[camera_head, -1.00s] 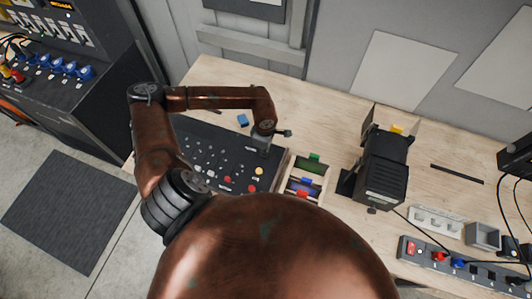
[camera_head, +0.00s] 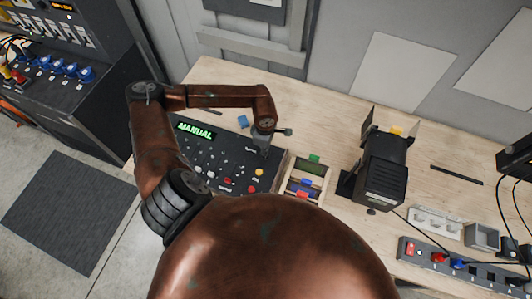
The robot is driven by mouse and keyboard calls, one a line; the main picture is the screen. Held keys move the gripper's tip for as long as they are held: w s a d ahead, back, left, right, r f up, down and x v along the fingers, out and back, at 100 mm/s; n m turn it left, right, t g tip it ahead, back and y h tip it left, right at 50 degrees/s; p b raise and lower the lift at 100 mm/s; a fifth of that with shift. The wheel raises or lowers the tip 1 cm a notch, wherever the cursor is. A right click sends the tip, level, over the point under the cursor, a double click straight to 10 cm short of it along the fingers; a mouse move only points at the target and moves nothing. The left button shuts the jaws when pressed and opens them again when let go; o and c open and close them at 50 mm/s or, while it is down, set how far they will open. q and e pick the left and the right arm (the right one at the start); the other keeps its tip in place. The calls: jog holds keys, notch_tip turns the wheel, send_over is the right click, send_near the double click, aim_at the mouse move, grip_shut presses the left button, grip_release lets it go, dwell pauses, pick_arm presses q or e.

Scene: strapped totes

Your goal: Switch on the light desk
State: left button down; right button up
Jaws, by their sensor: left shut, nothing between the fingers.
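The light desk (camera_head: 212,155) is a dark console with small knobs and red, white and yellow buttons, lying on the wooden table. Its display (camera_head: 195,131) is lit and reads "MANUAL" in green. My left arm comes in from the left and reaches over the desk. My left gripper (camera_head: 260,145) points down at the desk's upper right corner, shut and empty. Its fingertips are small and dark here, and I cannot tell whether they touch the desk. My right gripper is not in view. My own rounded body hides the desk's near edge.
A wooden box (camera_head: 306,178) with coloured pieces stands right of the desk. A black stage lamp (camera_head: 383,170) stands further right. A power strip (camera_head: 450,260) and cables lie at the lower right. A small blue block (camera_head: 243,121) lies behind the desk.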

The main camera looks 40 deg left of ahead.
pick_arm(q)
jog(key=shift+r+p, duration=0.85)
jog(key=shift+r, duration=1.4)
